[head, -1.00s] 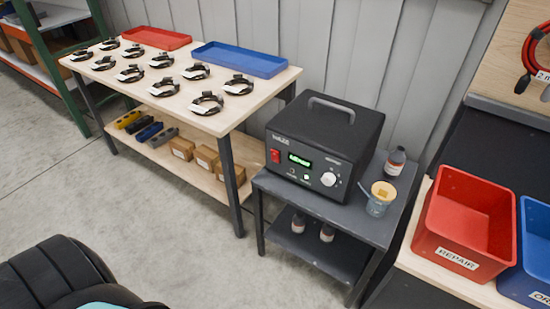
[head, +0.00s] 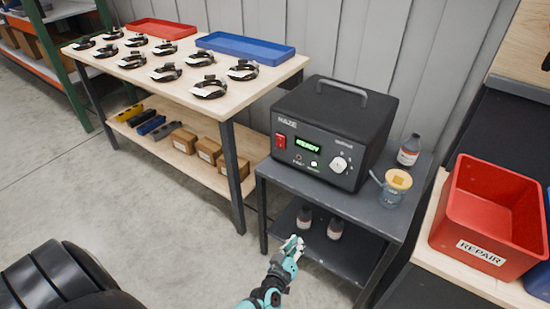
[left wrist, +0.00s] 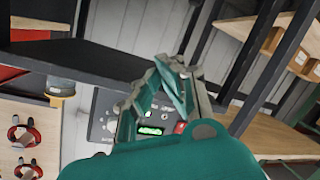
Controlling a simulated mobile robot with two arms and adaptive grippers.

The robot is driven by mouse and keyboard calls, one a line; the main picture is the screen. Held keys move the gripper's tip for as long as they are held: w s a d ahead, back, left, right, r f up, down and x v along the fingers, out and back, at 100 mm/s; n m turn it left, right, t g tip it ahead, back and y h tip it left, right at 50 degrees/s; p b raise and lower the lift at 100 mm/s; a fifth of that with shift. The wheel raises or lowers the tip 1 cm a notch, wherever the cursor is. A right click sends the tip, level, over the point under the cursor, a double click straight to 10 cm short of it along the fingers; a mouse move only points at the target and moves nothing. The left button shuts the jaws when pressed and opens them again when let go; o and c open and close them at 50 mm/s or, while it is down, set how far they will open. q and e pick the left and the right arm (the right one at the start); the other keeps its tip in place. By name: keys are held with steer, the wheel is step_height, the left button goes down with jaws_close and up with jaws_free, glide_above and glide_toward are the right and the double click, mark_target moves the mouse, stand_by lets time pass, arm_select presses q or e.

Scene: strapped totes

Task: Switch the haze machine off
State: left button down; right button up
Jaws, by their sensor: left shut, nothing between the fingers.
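The black haze machine (head: 330,130) sits on a dark grey side table (head: 375,211). My left gripper (head: 294,243) is shut and empty, low in front of the table and apart from the machine. In the left wrist view, my left gripper (left wrist: 165,80) covers part of the machine's front; the lit display (left wrist: 150,131) and the red switch (left wrist: 180,127) show beyond it. My right gripper is not in view.
A bottle (head: 409,150) and a small jug with a yellow top (head: 393,187) stand right of the machine. Two bottles are on the lower shelf. A wooden table (head: 150,88) with several straps is left, a red REPAIR bin (head: 490,215) right.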

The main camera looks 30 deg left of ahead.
mark_target(280, 142)
arm_select(q)
steer(key=w+a+r+n+y+b, duration=0.1)
steer(key=a+r+n+y+b, duration=0.1)
steer(key=r+n, duration=0.4)
steer(key=w+a+r+n+g+y+b, duration=0.1)
steer(key=w+a+r+n+y+b, duration=0.1)
steer(key=a+r+n+y, duration=0.3)
steer(key=w+a+r+n+y+b, duration=0.1)
steer(key=a+r+n+y+b, duration=0.3)
steer(key=r+n, duration=0.4)
steer(key=shift+w+a+r, duration=0.15)
steer(key=shift+w+r, duration=0.15)
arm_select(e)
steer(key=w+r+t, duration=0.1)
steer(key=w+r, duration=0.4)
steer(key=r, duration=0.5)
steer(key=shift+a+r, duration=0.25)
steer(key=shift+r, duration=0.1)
arm_select(q)
steer(key=w+d+b+x, duration=0.1)
steer(key=d+b+x, duration=0.1)
steer(key=x, duration=1.1)
steer(key=shift+w+b, duration=0.35)
steer(key=shift+b, duration=0.15)
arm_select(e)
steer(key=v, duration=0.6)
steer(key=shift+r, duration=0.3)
